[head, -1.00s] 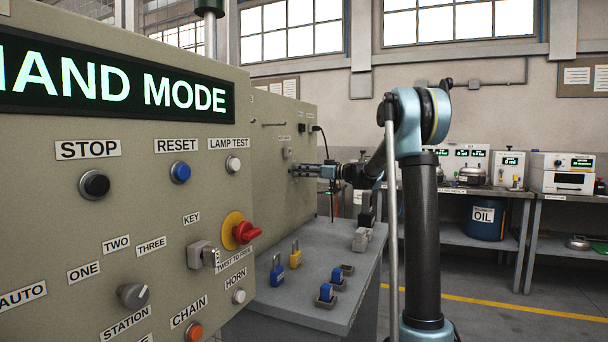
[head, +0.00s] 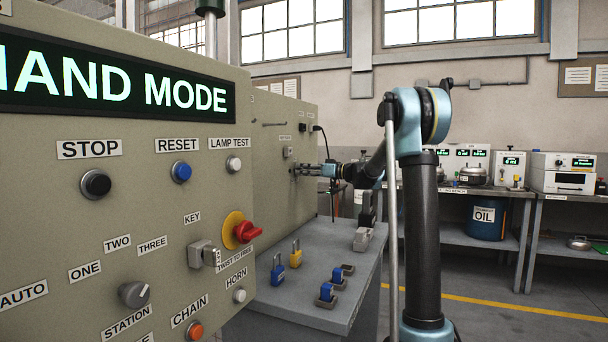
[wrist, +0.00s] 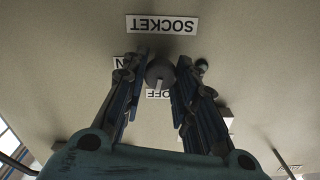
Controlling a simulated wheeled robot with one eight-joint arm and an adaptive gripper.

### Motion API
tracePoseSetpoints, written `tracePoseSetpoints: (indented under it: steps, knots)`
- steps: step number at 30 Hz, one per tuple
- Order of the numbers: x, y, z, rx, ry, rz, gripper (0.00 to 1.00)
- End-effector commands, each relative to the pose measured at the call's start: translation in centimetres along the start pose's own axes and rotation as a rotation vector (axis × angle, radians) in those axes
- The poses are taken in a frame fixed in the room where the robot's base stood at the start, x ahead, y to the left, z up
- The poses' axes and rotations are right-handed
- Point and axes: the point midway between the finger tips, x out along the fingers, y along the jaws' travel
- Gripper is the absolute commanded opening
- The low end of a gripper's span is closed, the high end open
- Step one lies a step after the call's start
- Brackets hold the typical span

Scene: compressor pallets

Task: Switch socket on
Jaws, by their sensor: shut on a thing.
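The socket switch is a dark round knob (wrist: 159,69) on the beige panel, under an upside-down SOCKET label (wrist: 162,23) in the wrist view. Its pale pointer mark faces the partly covered OFF label (wrist: 165,94). Another label (wrist: 119,63), showing only an N, is partly hidden by the left finger. My gripper (wrist: 158,72) has its two fingers on either side of the knob and is shut on it. In the head view my gripper (head: 295,170) reaches the far panel from the right, and the knob is hidden there.
The near panel (head: 120,230) with buttons and a red twist knob (head: 245,232) fills the left. A grey table (head: 345,290) below my arm holds blue and yellow padlocks (head: 295,255). A cable (head: 325,142) hangs by the far panel. Benches stand at the right.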

Motion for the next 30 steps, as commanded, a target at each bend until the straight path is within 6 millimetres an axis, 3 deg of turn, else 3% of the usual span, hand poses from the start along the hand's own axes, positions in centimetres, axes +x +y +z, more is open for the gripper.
tracePoseSetpoints:
  steps: [30]
  knots:
    - [-0.17, 0.76, -0.05, 0.957, 0.008, 0.007, 0.03]
